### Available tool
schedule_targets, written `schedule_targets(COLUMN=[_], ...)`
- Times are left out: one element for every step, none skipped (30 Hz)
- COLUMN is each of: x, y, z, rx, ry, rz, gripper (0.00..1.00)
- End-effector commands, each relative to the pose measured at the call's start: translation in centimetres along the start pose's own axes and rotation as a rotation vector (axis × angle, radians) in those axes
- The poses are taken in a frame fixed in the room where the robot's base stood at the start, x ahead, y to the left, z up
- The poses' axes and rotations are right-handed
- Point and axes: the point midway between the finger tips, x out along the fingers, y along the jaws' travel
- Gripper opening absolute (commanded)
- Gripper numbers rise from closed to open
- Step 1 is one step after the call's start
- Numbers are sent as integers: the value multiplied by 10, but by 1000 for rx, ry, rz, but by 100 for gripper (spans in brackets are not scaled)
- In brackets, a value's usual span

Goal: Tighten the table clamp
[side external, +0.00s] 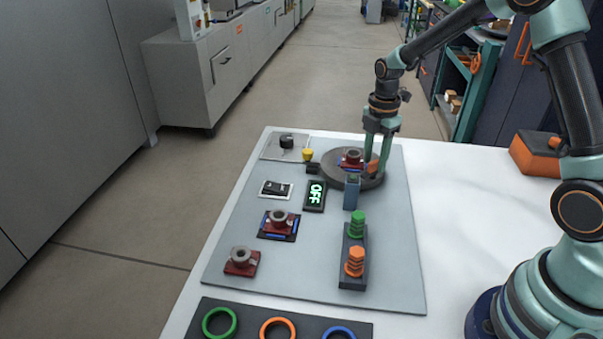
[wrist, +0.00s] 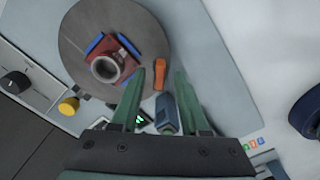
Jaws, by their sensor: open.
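A dark round turntable (side external: 330,174) stands at the far end of the grey board; it also shows in the wrist view (wrist: 78,30). On it sits a red block with a grey ring (wrist: 107,68) between blue side pieces. A short orange lever (wrist: 160,74) lies near the turntable's edge, beside the block; I take it as the clamp's handle. My gripper (side external: 376,165) is open and points down over this edge. In the wrist view its fingertips (wrist: 160,80) lie either side of the orange lever. I cannot tell whether they touch it.
A blue-grey post (side external: 352,193) stands just in front of the turntable. A rack with green and orange bolts (side external: 353,277) is nearer. The board's right strip is clear.

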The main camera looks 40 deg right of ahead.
Motion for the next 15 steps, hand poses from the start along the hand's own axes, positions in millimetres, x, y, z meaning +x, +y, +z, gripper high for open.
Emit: schedule_targets(x=[0, 0, 0, 0, 0, 0, 0, 0, 0, 0, 0, 0, -1, -1, -1], y=[0, 0, 0, 0, 0, 0, 0, 0, 0, 0, 0, 0, 0, 0, 0], z=[0, 0, 0, 0, 0, 0, 0, 0, 0, 0, 0, 0, 0, 0, 0], rx=[0, 0, 0, 0, 0, 0, 0, 0, 0, 0, 1, 3, 5, 8, 14], ry=[0, 0, 0, 0, 0, 0, 0, 0, 0, 0, 0, 0, 0, 0, 0], rz=[0, 0, 0, 0, 0, 0, 0, 0, 0, 0, 0, 0, 0, 0, 0], gripper=[45, 41, 26, 14, 3, 0, 0, 0, 0, 0, 0, 0, 0, 0, 0])
